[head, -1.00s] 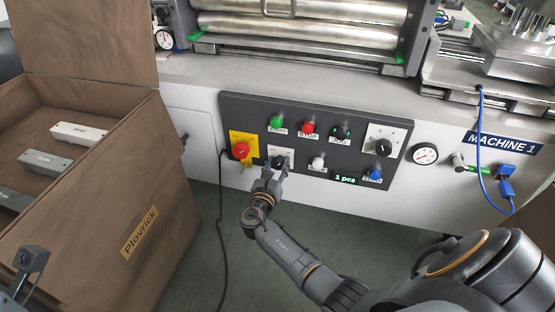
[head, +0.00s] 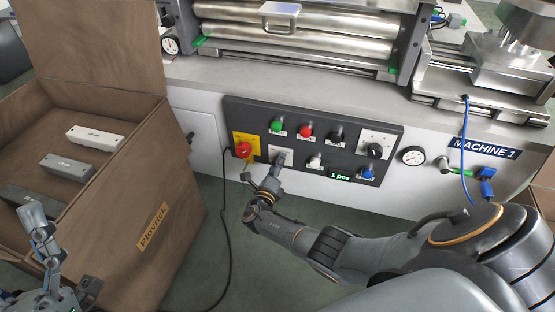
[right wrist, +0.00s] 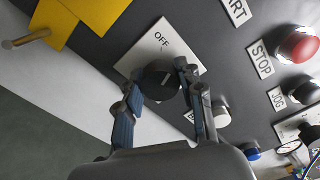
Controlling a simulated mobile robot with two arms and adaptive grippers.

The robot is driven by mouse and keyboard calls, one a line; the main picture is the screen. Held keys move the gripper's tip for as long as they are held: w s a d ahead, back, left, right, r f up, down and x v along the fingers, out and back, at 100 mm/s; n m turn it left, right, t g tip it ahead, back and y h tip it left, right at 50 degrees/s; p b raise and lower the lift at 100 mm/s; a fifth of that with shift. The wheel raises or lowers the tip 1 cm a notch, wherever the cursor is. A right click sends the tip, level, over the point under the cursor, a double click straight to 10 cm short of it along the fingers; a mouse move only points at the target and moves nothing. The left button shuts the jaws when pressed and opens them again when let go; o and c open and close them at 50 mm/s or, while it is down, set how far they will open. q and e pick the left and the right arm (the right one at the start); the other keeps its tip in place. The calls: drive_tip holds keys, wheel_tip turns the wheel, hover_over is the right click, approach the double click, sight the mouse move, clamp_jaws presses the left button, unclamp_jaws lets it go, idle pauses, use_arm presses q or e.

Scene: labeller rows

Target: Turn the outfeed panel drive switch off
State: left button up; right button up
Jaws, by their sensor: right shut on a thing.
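The black panel (head: 315,179) is on the white machine front in the head view. Its lower-left switch has a white plate (head: 281,155) and a black knob (right wrist: 158,82), which the fingers hide in the head view. In the right wrist view the plate (right wrist: 152,52) reads OFF, and a short pale line on the knob lies roughly toward that word. My right gripper (head: 275,171) is shut on the knob, a finger on each side, in the right wrist view (right wrist: 160,74). My left gripper (head: 38,222) is at the lower left, over the brown box; its jaws are unclear.
A red knob (head: 243,150) on a yellow plate is just left of the switch. Green, red and black buttons (head: 337,137) are above right; a white button (head: 314,161) is close on the right. A brown box (head: 180,235) with grey and white blocks stands left. A black cable hangs beside it.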

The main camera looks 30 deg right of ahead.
drive_tip(key=n+p, duration=0.1)
drive_tip(key=n, duration=0.2)
drive_tip(key=shift+r, duration=0.1)
use_arm(q)
drive_tip(key=w+f+g+y, duration=0.1)
drive_tip(key=w+f+g, duration=0.3)
drive_tip(key=w+f, duration=0.1)
drive_tip(key=shift+w+d+f+g+y, duration=0.15)
drive_tip(key=shift+d+f+g+y, duration=0.15)
drive_tip(key=shift+f, duration=0.05)
use_arm(e)
drive_tip(key=shift+n, duration=1.1)
drive_tip(key=o, duration=1.2)
drive_tip(key=v, duration=1.2)
